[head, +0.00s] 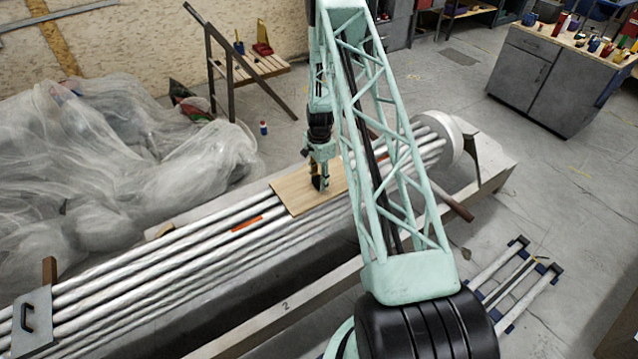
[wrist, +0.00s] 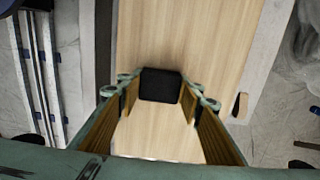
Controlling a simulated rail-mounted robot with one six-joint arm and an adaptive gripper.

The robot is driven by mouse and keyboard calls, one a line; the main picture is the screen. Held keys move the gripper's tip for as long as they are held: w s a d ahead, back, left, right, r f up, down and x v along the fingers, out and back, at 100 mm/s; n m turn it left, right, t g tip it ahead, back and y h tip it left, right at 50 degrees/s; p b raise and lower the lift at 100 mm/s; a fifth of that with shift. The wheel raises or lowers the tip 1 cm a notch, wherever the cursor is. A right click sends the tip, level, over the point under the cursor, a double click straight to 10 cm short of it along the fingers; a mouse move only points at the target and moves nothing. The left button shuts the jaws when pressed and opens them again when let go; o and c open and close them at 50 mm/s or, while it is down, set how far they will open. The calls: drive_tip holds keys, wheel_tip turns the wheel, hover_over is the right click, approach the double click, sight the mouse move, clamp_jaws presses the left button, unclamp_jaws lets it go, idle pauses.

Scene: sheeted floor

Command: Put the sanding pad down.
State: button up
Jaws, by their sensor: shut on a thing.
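The sanding pad looks like a small black block (wrist: 160,85) in the wrist view, between my fingertips. My gripper (head: 320,183) is shut on it, and its fingers also show in the wrist view (wrist: 160,98). In the head view the gripper points down at a pale wooden board (head: 293,193) lying across a row of silver pipes. The board fills the middle of the wrist view (wrist: 185,35). The pad is low over the board; I cannot tell whether it touches. My fingers and arm partly hide the pad and board in the head view.
The silver pipes (head: 170,255) run diagonally, with an orange piece (head: 247,223) on them. Clear plastic sheeting (head: 110,160) lies heaped at left. A grey cabinet (head: 545,80) with small items stands at upper right. A blue-ended frame (head: 515,285) lies on the floor at right.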

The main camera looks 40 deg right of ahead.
drive_tip(key=shift+f, duration=0.35)
drive_tip(key=shift+f, duration=0.3)
drive_tip(key=o, duration=0.9)
drive_tip(key=shift+w+d+r+p, duration=0.1)
drive_tip(key=shift+r+p, duration=0.55)
drive_tip(key=shift+r, duration=5.65)
